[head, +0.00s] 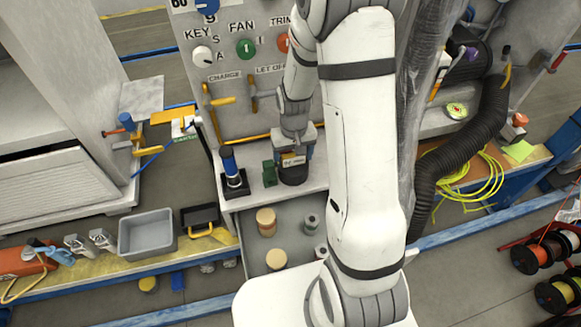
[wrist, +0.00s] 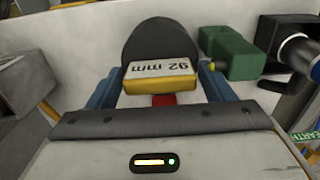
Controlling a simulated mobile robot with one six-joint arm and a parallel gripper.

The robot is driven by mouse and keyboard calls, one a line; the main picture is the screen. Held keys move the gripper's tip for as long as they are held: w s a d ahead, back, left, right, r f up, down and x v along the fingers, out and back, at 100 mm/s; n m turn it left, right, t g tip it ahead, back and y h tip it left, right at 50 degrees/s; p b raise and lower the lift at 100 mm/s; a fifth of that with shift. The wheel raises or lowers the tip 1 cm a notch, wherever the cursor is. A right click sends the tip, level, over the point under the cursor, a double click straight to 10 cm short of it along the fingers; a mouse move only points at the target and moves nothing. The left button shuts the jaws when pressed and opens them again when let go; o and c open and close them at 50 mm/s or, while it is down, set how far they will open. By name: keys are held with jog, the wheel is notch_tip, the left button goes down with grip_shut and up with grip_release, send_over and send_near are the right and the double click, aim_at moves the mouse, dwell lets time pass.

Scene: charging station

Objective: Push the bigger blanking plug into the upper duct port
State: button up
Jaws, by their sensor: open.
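A dark round plug (wrist: 160,40) with a yellow grip block (wrist: 150,82) stands on a pale shelf; the block's white top reads "92 mm". The plug also shows below my wrist in the head view (head: 293,176). My gripper (wrist: 157,78) is open. Its two blue fingers stand on either side of the yellow block, and I cannot tell whether they touch it. In the head view my gripper (head: 293,154) points down over the plug. I cannot make out the upper duct port, and no second blanking plug is identifiable.
A green block (head: 269,173) and a blue-and-black cylinder (head: 233,176) stand left of the plug. An open drawer (head: 252,220) below holds tan and grey round pieces. The control panel (head: 235,85) rises behind. A black corrugated hose (head: 470,130) hangs at right.

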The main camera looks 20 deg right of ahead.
jog(key=shift+c, duration=0.5)
jog(key=c, duration=1.1)
jog(key=shift+r, duration=0.1)
notch_tip(320, 180, up, 18)
jog(key=shift+f, duration=0.1)
